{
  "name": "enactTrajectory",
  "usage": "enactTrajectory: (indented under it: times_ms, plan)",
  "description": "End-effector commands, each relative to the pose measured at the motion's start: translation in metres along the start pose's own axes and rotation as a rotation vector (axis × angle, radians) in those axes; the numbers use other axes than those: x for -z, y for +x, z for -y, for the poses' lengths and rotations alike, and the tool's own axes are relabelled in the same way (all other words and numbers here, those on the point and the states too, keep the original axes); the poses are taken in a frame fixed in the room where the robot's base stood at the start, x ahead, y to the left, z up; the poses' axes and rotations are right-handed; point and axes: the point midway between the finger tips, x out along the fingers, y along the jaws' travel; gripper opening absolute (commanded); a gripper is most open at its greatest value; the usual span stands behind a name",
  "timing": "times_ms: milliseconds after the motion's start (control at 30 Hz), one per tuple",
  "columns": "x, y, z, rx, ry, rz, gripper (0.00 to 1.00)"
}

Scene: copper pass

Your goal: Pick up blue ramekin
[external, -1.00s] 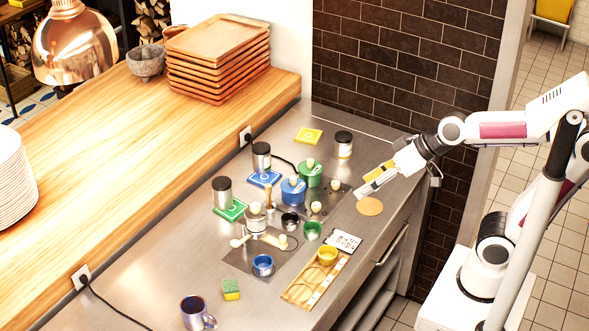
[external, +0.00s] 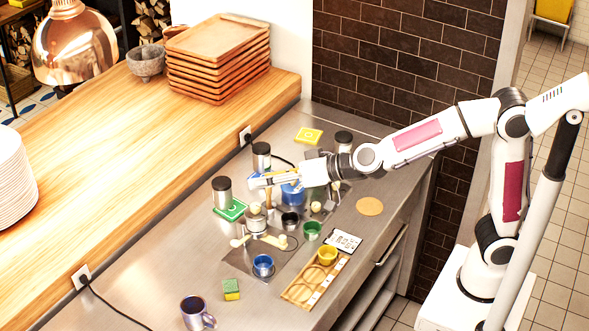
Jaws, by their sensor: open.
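The blue ramekin (external: 263,265) is a small open cup standing upright on a dark mat (external: 236,262) on the steel counter. My gripper (external: 256,182) is open and held above the counter, well behind the ramekin and apart from it. Its fingers point left, near the blue lidded pot (external: 292,192), which it partly covers. The green lidded pot is hidden behind my gripper and wrist.
Black (external: 290,221), green (external: 312,231) and yellow (external: 327,254) ramekins stand to the right. A wooden board (external: 299,292) lies to its right, and a sponge (external: 231,289) and mug (external: 196,312) in front. Steel canisters (external: 222,192) stand behind. The front-left counter is clear.

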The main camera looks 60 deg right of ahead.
Motion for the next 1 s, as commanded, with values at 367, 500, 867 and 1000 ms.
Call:
enactTrajectory:
  times_ms: [367,500,867,1000]
  plan:
    - [-0.038,0.059,0.009,-0.155,0.047,-0.084,0.56]
    - [-0.060,0.073,0.007,-0.233,0.052,-0.108,0.56]
    - [-0.134,0.090,-0.008,-0.466,0.022,-0.142,0.56]
    - [-0.168,0.087,-0.016,-0.567,-0.008,-0.148,0.56]
